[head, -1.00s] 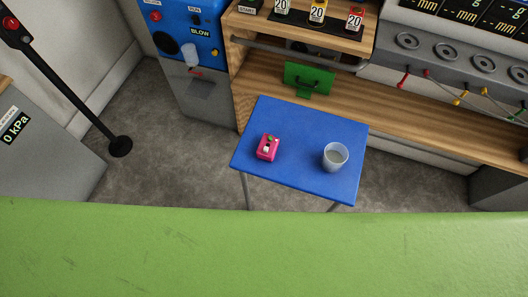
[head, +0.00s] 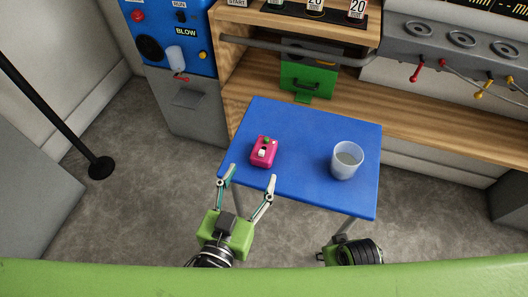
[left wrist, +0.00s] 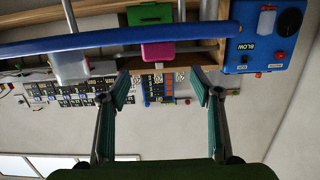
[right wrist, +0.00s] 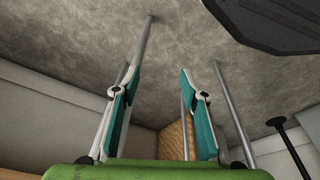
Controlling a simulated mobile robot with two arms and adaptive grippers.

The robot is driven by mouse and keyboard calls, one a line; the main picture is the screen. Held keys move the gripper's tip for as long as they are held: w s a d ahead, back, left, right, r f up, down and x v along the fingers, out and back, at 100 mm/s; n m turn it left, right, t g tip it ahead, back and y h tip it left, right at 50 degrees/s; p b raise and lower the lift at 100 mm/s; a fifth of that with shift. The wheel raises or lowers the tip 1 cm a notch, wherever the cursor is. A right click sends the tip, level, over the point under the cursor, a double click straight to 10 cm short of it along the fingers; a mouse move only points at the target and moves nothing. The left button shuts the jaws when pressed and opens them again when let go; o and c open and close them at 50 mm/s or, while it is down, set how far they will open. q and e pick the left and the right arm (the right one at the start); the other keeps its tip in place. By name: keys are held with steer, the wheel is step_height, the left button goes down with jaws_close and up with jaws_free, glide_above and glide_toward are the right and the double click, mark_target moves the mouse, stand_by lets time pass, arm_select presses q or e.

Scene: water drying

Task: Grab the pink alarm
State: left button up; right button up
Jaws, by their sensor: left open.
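The pink alarm (head: 264,152) lies on the left part of the small blue table (head: 300,189), with a green and a white part on top. My left gripper (head: 252,173) is open and empty at the table's near left edge. Its fingertips are just short of the alarm, one to each side. In the left wrist view, which is upside down, the alarm (left wrist: 158,50) shows between and beyond the open fingers (left wrist: 160,74). My right gripper (right wrist: 160,70) is open and empty, low near the table legs; its fingers are mostly hidden in the head view.
A clear cup (head: 347,161) stands on the right part of the table. Behind are a wooden shelf (head: 420,118) with a green object (head: 308,80) and a blue machine (head: 172,30). A black pole (head: 60,125) stands at left. Grey floor around the table is free.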

mark_target(264, 148)
arm_select(q)
steer(key=x, duration=0.6)
steer(key=shift+f, duration=0.15)
steer(key=x, duration=0.4)
steer(key=shift+w+d+f, duration=0.1)
steer(key=shift+w+d, duration=0.05)
steer(key=shift+d, duration=0.05)
arm_select(e)
steer(key=shift+w+r, duration=0.1)
steer(key=shift+r, duration=0.45)
arm_select(q)
steer(key=shift+c, duration=1.1)
steer(key=c, duration=1.1)
arm_select(e)
steer(key=shift+f, duration=0.15)
